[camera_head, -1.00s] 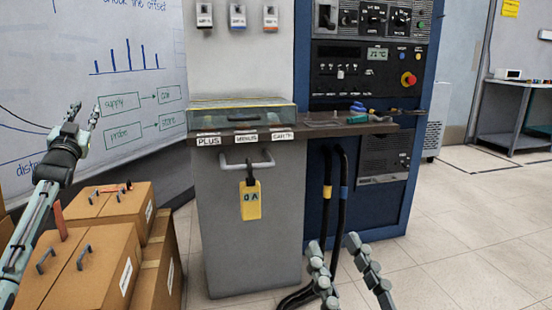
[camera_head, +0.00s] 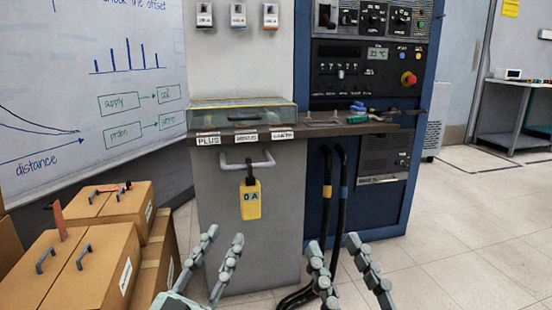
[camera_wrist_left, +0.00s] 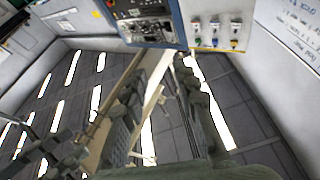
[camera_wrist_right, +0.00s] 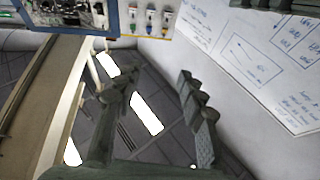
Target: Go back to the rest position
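My left gripper (camera_head: 217,262) is low in the head view, in front of the grey cabinet, with its two fingers apart and nothing between them. In the left wrist view its fingers (camera_wrist_left: 160,90) also stand apart. My right gripper (camera_head: 346,262) is low in the head view, right of the left one, with its fingers spread and empty. The right wrist view shows its fingers (camera_wrist_right: 155,95) apart with bare space between. Neither gripper touches the cabinet as far as I can see.
The grey cabinet (camera_head: 225,210) carries a shelf with a glass-lidded case (camera_head: 240,114) and a hanging yellow tag (camera_head: 251,200). A blue instrument rack (camera_head: 312,180) with black cables (camera_head: 327,185) stands beside it. Cardboard boxes (camera_head: 110,255) sit at left.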

